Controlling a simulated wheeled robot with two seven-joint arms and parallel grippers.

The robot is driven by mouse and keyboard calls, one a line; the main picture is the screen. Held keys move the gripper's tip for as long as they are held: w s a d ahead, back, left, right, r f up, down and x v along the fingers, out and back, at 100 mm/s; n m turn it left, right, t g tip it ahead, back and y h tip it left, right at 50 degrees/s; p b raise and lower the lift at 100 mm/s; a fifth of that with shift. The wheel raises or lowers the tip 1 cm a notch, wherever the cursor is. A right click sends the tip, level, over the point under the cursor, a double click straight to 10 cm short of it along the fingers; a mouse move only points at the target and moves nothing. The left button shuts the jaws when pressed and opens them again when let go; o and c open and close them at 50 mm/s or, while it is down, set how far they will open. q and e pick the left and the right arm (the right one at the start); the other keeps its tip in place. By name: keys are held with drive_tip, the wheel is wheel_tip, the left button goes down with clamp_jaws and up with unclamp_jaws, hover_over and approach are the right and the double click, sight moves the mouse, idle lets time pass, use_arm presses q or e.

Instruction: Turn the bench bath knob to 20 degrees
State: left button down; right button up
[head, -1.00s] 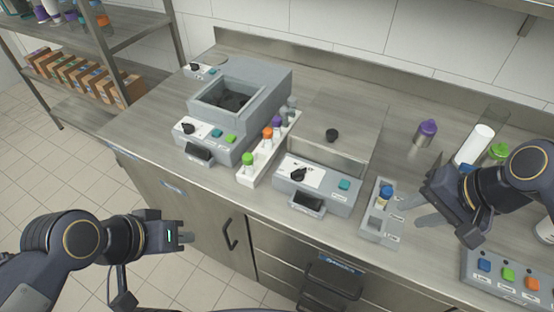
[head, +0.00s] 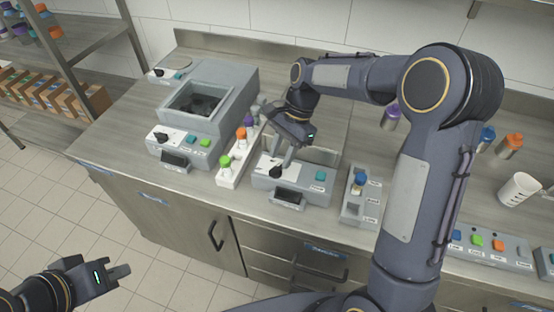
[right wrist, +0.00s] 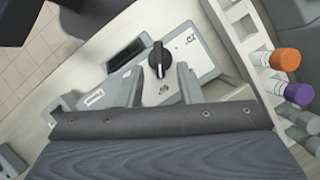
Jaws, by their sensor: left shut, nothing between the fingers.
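The middle bench unit (head: 310,187) is a grey box with a white dial plate, a black knob (head: 275,172) and a teal button. I take it for the bench bath. My right gripper (head: 283,160) is over this knob, fingers pointing down. In the right wrist view the knob (right wrist: 158,60) shows between the two spread fingertips, with a visible gap on each side; contact cannot be seen. My left gripper (head: 120,272) is shut and empty, low at the left, away from the bench.
Left of it stands a larger unit (head: 190,125) with a basin and its own knob (head: 162,138). A white rack (head: 232,170) with coloured-cap vials stands between them. A small grey rack (head: 352,208) is to the right. My right arm hides much of the bench's right side.

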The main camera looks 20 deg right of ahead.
sight(276, 169)
drive_tip(key=shift+x, duration=1.35)
clamp_jaws()
